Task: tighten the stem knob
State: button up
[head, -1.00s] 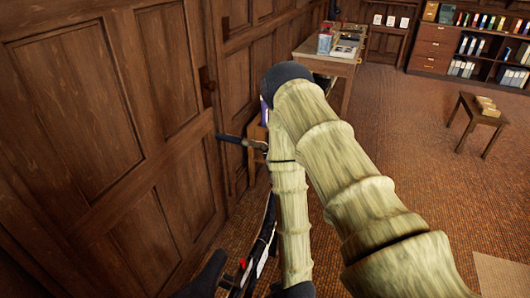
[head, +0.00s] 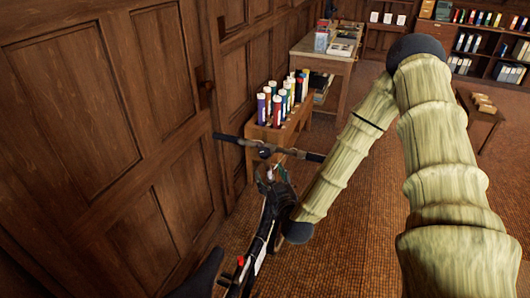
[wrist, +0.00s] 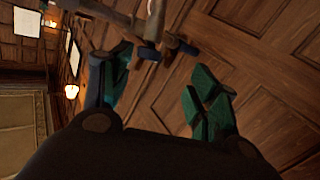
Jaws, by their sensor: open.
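A dark handlebar (head: 290,151) with a grip at each end stands near the panelled wall, crosswise on a dark frame (head: 262,240). A small dark rounded part at the stem (head: 265,152) may be the stem knob; it is too small to tell. My gripper (head: 275,172) is just in front of and below the handlebar's middle. In the wrist view my gripper (wrist: 160,88) has its teal fingers wide apart with nothing between them. The handlebar (wrist: 105,12) and stem parts (wrist: 150,48) show beyond the fingertips, apart from them.
A wooden rack (head: 290,132) of coloured tubes stands behind the handlebar. A wooden desk (head: 336,66) with papers is farther back. Wall panels (head: 70,110) close off the left. A small stool (head: 478,120) is at the right, partly behind my arm. Brown carpet (head: 360,245) lies open in front.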

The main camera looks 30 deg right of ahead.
aim_at(265, 152)
jog(key=shift+h, duration=0.4)
jog(key=p+x, duration=0.1)
jog(key=x, duration=0.2)
jog(key=r+p+x, duration=0.1)
jog(key=x, duration=0.3)
jog(key=d+r+p+x, duration=0.1)
jog(key=x, duration=0.2)
jog(key=shift+w+p, duration=0.15)
jog(key=shift+p, duration=0.2)
jog(key=shift+w+d+f, duration=0.1)
jog(key=shift+w, duration=0.4)
jog(key=shift+c, duration=0.3)
jog(key=c, duration=1)
